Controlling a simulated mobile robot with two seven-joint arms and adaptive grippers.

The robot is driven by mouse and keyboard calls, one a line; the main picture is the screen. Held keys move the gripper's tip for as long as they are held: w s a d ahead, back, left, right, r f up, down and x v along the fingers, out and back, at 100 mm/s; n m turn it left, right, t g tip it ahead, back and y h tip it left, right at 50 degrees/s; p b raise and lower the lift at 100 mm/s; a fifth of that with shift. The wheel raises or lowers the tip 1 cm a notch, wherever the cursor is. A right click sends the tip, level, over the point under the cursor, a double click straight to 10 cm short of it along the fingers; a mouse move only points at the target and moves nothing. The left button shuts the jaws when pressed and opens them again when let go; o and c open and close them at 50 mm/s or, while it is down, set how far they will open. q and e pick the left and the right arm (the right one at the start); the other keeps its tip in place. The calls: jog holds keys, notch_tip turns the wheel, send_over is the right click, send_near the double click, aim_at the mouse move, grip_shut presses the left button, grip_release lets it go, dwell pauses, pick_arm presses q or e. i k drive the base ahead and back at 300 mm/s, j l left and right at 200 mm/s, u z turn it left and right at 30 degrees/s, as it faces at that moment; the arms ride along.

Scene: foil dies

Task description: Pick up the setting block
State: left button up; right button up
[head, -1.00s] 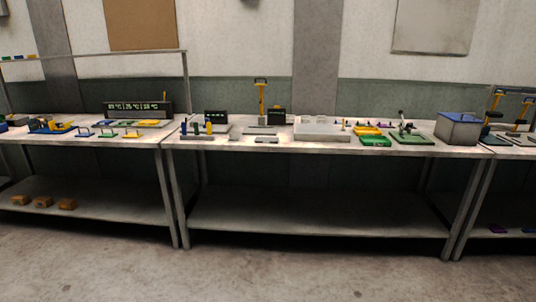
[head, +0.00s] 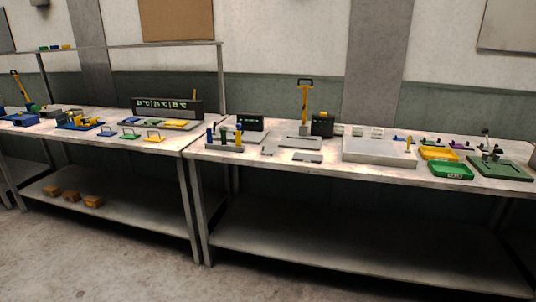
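I cannot tell for sure which thing is the setting block. A small flat grey piece (head: 307,157) lies near the front edge of the middle table, and a smaller grey piece (head: 268,151) lies to its left. A large pale grey slab (head: 378,152) lies to their right. Behind them a yellow-handled tool (head: 304,105) stands upright on a grey base plate (head: 292,142). A grey rack with blue, green and yellow pegs (head: 224,146) stands at the table's left end. Neither of my grippers is in view.
A green tray (head: 451,170), a yellow tray (head: 439,153) and a green-based fixture (head: 500,168) stand at the right. The left table (head: 176,147) holds handled plates and a dark display (head: 167,107). Brown blocks (head: 71,196) lie on its lower shelf. The floor in front is clear.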

aim_at(266, 152)
jog(key=i+j+z, duration=0.25)
jog(key=i, duration=0.3)
jog(key=i+j+z, duration=0.25)
jog(key=i, duration=0.3)
jog(key=i+j+z, duration=0.25)
jog(key=i, duration=0.3)
